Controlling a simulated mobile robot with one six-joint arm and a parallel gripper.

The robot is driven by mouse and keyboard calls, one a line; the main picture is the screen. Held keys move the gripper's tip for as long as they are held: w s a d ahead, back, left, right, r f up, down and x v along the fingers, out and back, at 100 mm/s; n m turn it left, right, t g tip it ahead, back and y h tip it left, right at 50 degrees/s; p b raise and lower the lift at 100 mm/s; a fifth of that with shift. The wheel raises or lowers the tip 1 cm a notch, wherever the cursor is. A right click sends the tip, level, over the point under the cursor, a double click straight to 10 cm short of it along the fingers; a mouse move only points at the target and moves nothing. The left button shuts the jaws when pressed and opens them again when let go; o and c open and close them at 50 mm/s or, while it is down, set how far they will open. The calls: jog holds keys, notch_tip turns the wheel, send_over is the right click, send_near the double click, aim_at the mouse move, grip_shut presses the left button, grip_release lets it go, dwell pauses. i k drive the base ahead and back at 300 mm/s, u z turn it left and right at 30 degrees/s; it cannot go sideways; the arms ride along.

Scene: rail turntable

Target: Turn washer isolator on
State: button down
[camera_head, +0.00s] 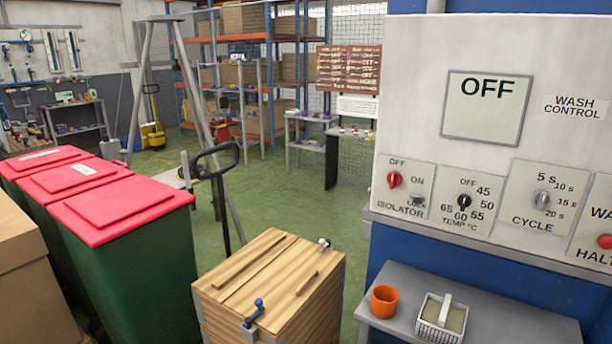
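The wash control panel (420,140) stands at the right of the head view. Its isolator (394,180) is a red rotary knob at the panel's lower left, labelled ISOLATOR, with OFF above it and ON to its right. The knob's exact pointing is too small to tell. A small lock part (417,200) sits below right of the knob. The display (486,107) above reads OFF. My gripper is not in view.
Right of the isolator are a black temperature knob (464,202), a grey cycle knob (542,200) and a red halt button (604,241). A grey shelf (500,320) below holds an orange cup (384,301) and a basket (441,318). A wooden crate (270,280) and red-lidded bins (115,208) stand left.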

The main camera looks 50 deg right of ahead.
aim_at(394, 178)
jog(key=u, duration=1)
jog(key=k, duration=0.15)
jog(key=z, duration=3)
jog(key=i, duration=0.6)
jog(key=z, duration=0.15)
jog(key=k, duration=0.5)
jog(key=z, duration=0.05)
